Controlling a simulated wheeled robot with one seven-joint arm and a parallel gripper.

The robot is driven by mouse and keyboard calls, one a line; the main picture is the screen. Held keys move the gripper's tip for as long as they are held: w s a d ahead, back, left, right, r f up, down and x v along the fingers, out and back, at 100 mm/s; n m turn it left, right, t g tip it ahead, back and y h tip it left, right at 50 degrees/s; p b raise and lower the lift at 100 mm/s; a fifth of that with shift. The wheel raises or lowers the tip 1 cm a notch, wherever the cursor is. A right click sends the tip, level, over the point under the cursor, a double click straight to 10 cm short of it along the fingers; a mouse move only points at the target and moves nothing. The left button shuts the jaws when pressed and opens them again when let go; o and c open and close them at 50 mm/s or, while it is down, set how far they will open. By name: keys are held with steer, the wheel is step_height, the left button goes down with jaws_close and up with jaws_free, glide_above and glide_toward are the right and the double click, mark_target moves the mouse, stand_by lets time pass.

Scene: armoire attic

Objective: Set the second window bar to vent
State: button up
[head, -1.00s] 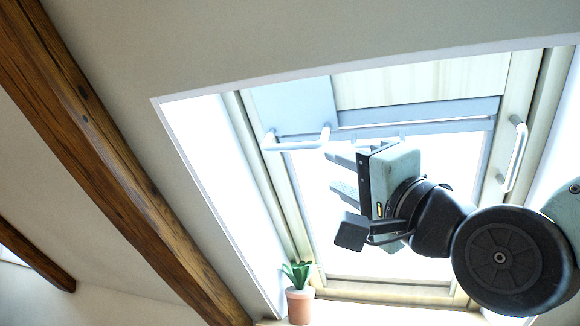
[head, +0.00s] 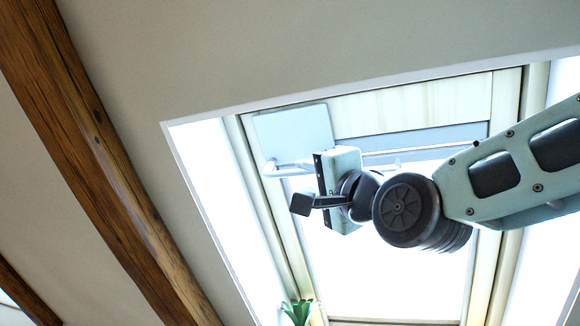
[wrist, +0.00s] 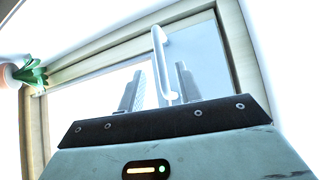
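A white window bar (head: 284,171) runs along the lower edge of a pale blue panel (head: 295,130) at the upper left of the skylight. In the wrist view the bar (wrist: 160,50) passes between the two grey fingers of my gripper (wrist: 159,72). The fingers are apart, with a gap to the bar on each side. In the head view my gripper's body (head: 345,185) covers the right part of the bar, and its fingers are hardly visible. Another white bar on the right side of the frame shows only in the earlier head view.
The bright skylight frame (head: 478,275) surrounds the window. A dark wooden beam (head: 105,160) crosses the sloped ceiling at left. My arm covers the right side.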

mark_target(293, 173)
steer(key=p+x, duration=0.3)
steer(key=x, duration=0.3)
steer(key=shift+r, duration=0.15)
steer(key=shift+w+a+p, duration=0.3)
steer(key=shift+w, duration=0.2)
jaws_close()
